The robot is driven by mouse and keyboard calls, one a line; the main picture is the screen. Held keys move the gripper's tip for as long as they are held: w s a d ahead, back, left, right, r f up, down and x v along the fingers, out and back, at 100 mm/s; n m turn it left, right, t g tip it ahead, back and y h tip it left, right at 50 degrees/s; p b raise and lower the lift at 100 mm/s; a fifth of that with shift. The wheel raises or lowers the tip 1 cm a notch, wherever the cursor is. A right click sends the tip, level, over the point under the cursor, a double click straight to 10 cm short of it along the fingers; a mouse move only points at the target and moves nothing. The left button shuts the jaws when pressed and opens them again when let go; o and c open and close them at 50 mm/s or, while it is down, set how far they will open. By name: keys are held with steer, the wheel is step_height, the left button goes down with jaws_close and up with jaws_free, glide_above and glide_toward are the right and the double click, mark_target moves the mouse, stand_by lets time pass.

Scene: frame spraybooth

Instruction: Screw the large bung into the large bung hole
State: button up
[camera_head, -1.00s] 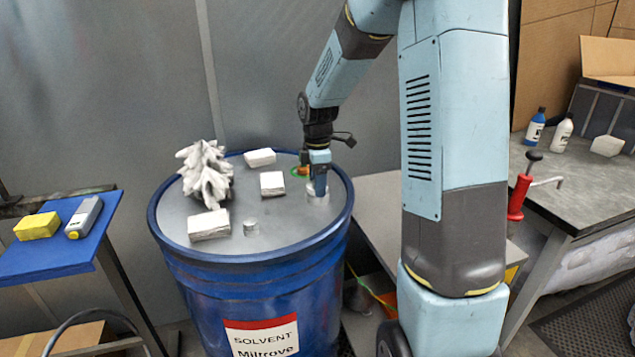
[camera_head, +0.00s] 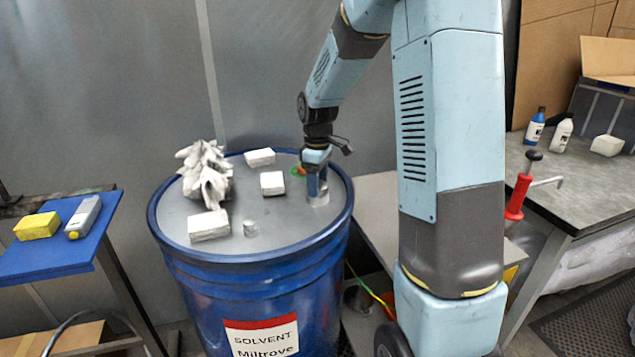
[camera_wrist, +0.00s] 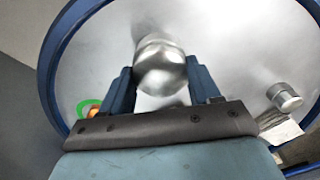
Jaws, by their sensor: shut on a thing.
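The large bung (camera_wrist: 160,68) is a shiny silver metal cylinder between my gripper's two blue fingers in the wrist view. In the head view it shows as a short silver cylinder (camera_head: 318,197) at the right side of the drum's grey top (camera_head: 285,222). My gripper (camera_head: 317,189) points down from above and is shut on the bung. The large bung hole cannot be made out; the bung and fingers cover the lid there. I cannot tell how deep the bung sits or whether it is threaded.
A small silver cap (camera_head: 250,229) stands on the lid's front part. White blocks (camera_head: 209,225) and a crumpled white cloth (camera_head: 206,175) lie to the left. A green ring with something orange (camera_head: 299,170) is just behind my gripper. The blue drum rim (camera_head: 349,213) curves close on the right.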

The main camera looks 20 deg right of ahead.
steer(key=shift+m, duration=0.5)
steer(key=m, duration=0.2)
steer(key=shift+m, duration=0.4)
steer(key=o, duration=0.8)
